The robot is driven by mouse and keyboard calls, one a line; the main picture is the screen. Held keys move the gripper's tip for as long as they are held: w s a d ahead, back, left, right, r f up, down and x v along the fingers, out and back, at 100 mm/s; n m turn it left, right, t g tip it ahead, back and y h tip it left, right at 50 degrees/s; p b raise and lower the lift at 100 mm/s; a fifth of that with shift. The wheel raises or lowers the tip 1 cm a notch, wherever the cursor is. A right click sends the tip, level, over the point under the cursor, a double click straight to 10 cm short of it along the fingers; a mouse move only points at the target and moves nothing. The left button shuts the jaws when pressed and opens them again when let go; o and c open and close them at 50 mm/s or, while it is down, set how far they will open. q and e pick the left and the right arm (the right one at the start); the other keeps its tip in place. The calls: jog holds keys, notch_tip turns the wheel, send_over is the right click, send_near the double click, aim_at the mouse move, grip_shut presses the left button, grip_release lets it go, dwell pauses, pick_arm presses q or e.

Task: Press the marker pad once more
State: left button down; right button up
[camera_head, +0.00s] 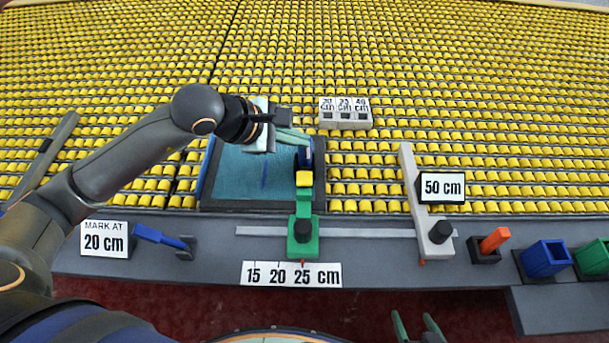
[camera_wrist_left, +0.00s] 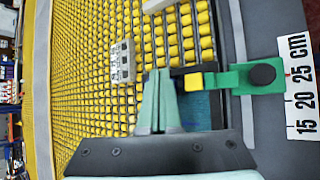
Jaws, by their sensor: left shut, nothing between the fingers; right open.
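The yellow marker pad (camera_head: 304,178) sits on the green slider arm (camera_head: 304,206). The green slider base with its black knob (camera_head: 302,229) stands above the 25 on the 15-20-25 cm scale (camera_head: 291,274). My left gripper (camera_head: 306,137) is shut and empty, above the far end of the marker arm, beyond the pad. In the left wrist view its closed fingertips (camera_wrist_left: 160,74) appear just left of the yellow pad (camera_wrist_left: 193,82); contact cannot be told. A teal rug piece (camera_head: 235,178) lies below, with a faint darker blue line. My right gripper (camera_head: 416,322) is open and empty at the bottom edge.
A sign (camera_head: 104,239) reads "MARK AT 20 cm", beside a blue lever (camera_head: 160,237). To the right stand a grey slider (camera_head: 418,200) with a 50 cm sign (camera_head: 443,187), an orange handle (camera_head: 494,240), and blue (camera_head: 545,259) and green bins (camera_head: 592,258). A white three-button block (camera_head: 345,114) stands behind.

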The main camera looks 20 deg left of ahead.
pick_arm(q)
jog(key=b, duration=0.5)
send_near(306, 175)
jog(key=w+d, duration=0.1)
jog(key=w+d+f, duration=0.2)
jog(key=w, duration=0.1)
jog(key=shift+w+d+f, duration=0.1)
jog(key=shift+f, duration=0.35)
dwell(1.0)
jog(key=shift+f+b, duration=0.4)
jog(key=shift+b, duration=0.5)
jog(key=shift+f+b, duration=0.75)
jog(key=shift+b, duration=0.1)
dwell(0.5)
jog(key=shift+r+p, duration=0.65)
jog(key=shift+r, duration=0.55)
jog(key=shift+r, duration=0.1)
